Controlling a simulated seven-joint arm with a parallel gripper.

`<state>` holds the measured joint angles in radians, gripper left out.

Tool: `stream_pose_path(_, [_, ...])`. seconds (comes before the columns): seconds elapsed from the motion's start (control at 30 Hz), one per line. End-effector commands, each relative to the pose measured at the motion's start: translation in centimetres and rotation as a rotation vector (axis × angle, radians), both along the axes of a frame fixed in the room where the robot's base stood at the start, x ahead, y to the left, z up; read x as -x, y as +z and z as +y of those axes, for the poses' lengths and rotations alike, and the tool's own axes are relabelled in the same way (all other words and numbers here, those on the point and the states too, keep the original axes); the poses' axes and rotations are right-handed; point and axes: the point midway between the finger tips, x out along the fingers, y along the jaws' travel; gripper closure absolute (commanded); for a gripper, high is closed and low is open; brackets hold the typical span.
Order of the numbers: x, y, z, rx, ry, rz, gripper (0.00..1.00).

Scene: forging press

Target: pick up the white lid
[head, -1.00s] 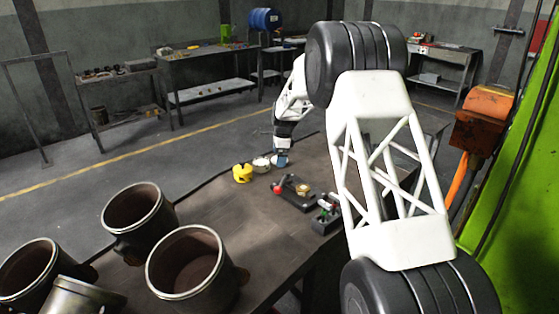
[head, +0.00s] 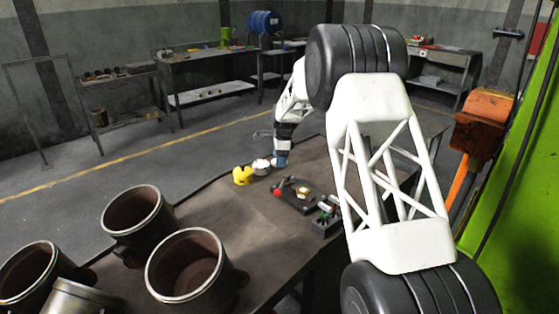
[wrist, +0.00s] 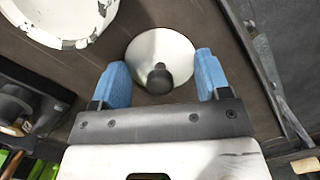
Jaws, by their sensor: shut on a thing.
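The white lid (wrist: 160,48) is a pale round disc with a black knob in the middle, seen in the wrist view. My gripper (wrist: 161,62) has a blue finger on either side of the lid and is shut on it. The knob points toward the wrist camera, between the fingers. In the head view my gripper (head: 280,160) is small and far off at the table's far end, low over the top. The lid is hard to make out there behind the fingers. I cannot tell whether the lid is clear of the table.
Large metal cylinders (head: 188,266) crowd the near left. The table's middle (head: 225,212) is clear.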

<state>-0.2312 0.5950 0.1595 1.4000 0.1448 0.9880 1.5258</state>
Motion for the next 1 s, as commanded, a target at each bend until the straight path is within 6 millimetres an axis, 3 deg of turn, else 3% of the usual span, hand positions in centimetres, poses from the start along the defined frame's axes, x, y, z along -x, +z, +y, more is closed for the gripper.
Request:
stream_pose_path(0.27, [0.0,2.4,0.0,-0.001,0.000,-0.003,0.54])
stream_pose_path(0.7, [0.0,8.5,0.0,0.000,0.000,-0.002,0.54])
stream_pose_path(1.0, [0.0,9.9,0.0,0.000,0.000,0.001,0.54])
